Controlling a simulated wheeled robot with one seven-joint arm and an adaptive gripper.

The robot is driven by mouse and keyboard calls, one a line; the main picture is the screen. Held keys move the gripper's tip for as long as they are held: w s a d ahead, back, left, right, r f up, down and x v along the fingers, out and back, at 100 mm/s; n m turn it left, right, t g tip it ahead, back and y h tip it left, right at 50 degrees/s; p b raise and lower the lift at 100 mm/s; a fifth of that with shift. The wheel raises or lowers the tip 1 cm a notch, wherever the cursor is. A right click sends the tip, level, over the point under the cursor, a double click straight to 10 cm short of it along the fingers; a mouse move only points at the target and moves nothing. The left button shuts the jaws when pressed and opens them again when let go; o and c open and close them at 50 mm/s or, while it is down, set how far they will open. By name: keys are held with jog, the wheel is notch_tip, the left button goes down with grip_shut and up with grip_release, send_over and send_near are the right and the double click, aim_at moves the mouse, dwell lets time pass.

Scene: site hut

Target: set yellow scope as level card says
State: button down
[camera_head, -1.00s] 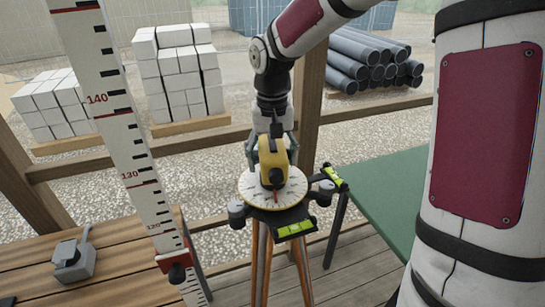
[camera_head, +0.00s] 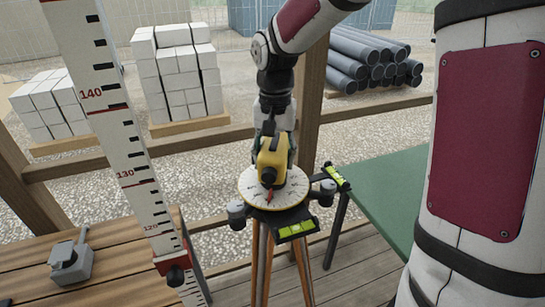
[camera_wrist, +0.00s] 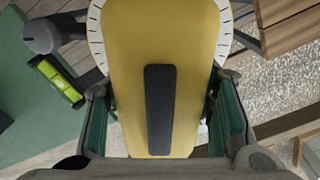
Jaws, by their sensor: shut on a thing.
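The yellow scope (camera_head: 271,160) sits upright on a round white dial (camera_head: 292,191) with dark tick marks, on a tripod. Its dark lens faces the head camera, turned slightly left, and a red pointer (camera_head: 268,195) below it lies over the dial's near part. My gripper (camera_wrist: 162,115) is shut on the scope, with one green-padded finger on each side of its yellow body. Two green-yellow bubble vials (camera_head: 295,229) (camera_head: 336,178) are fixed at the tripod head's near and right sides. No level card can be made out.
A white measuring staff (camera_head: 118,130) marked 140 and 130 stands at left, with a red-and-black clamp (camera_head: 174,268) low on it. A grey device (camera_head: 72,262) lies on the wooden bench (camera_head: 115,275). A green table (camera_head: 385,195) is at right. A wooden rail (camera_head: 100,160) runs behind.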

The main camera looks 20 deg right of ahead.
jog(key=c, duration=0.7)
grip_release()
notch_tip(320, 180, up, 12)
dwell(0.5)
jog(key=s+n+t, duration=0.2)
jog(key=s, duration=0.5)
jog(key=s+n+t, duration=0.1)
jog(key=s+n, duration=0.1)
jog(key=s, duration=0.5)
jog(key=s+n+t, duration=0.1)
jog(key=s+t, duration=0.1)
jog(key=s, duration=0.5)
jog(key=shift+s+a+n+t, duration=0.2)
jog(key=shift+s+n+t, duration=0.1)
jog(key=shift+s+n, duration=0.1)
